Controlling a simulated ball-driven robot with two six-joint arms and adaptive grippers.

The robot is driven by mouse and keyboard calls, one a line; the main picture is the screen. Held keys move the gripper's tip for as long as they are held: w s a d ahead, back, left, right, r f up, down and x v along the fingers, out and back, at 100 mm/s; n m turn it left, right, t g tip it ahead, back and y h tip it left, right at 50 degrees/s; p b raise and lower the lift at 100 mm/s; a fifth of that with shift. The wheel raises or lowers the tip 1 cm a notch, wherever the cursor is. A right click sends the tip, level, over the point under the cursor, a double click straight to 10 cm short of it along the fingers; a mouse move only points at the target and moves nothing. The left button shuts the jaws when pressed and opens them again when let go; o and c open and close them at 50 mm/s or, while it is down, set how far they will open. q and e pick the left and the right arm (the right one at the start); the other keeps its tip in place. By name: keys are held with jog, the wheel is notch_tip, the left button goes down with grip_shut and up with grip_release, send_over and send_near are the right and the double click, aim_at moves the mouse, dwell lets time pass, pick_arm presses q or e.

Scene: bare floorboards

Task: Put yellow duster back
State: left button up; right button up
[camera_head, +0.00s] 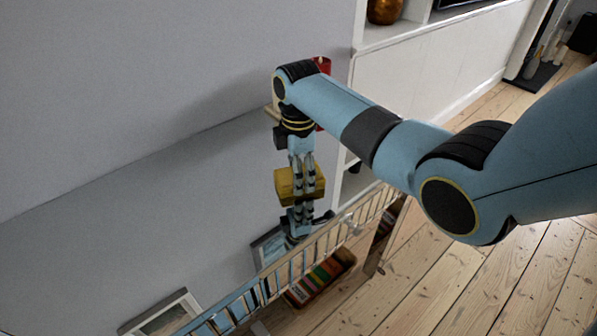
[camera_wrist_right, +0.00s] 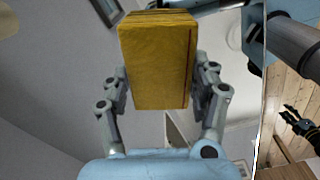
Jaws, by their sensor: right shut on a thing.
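The yellow duster (camera_head: 290,184) is a blocky yellow piece held in the air in front of the grey wall. My right gripper (camera_head: 302,180) points down with its fingers shut on it. In the right wrist view the duster (camera_wrist_right: 158,62) stands between the two fingers of the right gripper (camera_wrist_right: 160,85), one finger on each side. A dark jaw-like shape at the right edge of the wrist view looks like my left gripper (camera_wrist_right: 300,122); its jaw state is unclear. What lies directly under the duster is partly hidden by arm-like blue parts.
A slatted rail (camera_head: 320,245) runs diagonally below the right gripper, with a row of books (camera_head: 320,277) beneath it. A red object (camera_head: 323,66) shows behind the wrist. A white shelf unit (camera_head: 415,70) stands behind. The floorboards (camera_head: 470,280) at the lower right are clear.

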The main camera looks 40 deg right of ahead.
jog(key=o, duration=1)
notch_tip(320, 180, up, 12)
jog(key=shift+r+p, duration=0.1)
jog(key=shift+p, duration=0.3)
